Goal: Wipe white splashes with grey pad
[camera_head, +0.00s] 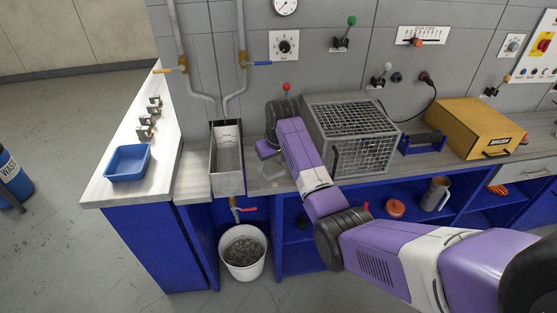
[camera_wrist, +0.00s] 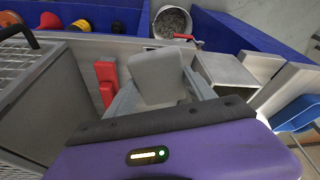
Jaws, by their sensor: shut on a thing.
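My gripper (camera_wrist: 163,94) is shut on the grey pad (camera_wrist: 157,68), a pale grey block held between the fingers in the wrist view. In the head view my purple wrist (camera_head: 268,148) is over the grey worktop (camera_head: 263,182), between the metal trough and the mesh cage. The pad is hidden there behind my arm. I cannot tell whether the pad touches the worktop. No white splashes can be made out clearly in either view; my arm and gripper cover part of the worktop.
The open metal trough (camera_head: 229,181) stands left of my wrist and the mesh cage (camera_head: 365,157) right. A white bucket (camera_head: 243,270) stands below the trough. A blue tray (camera_head: 127,163) is on the left counter, a yellow box (camera_head: 478,126) on the right. Red parts (camera_wrist: 105,72) are near the gripper.

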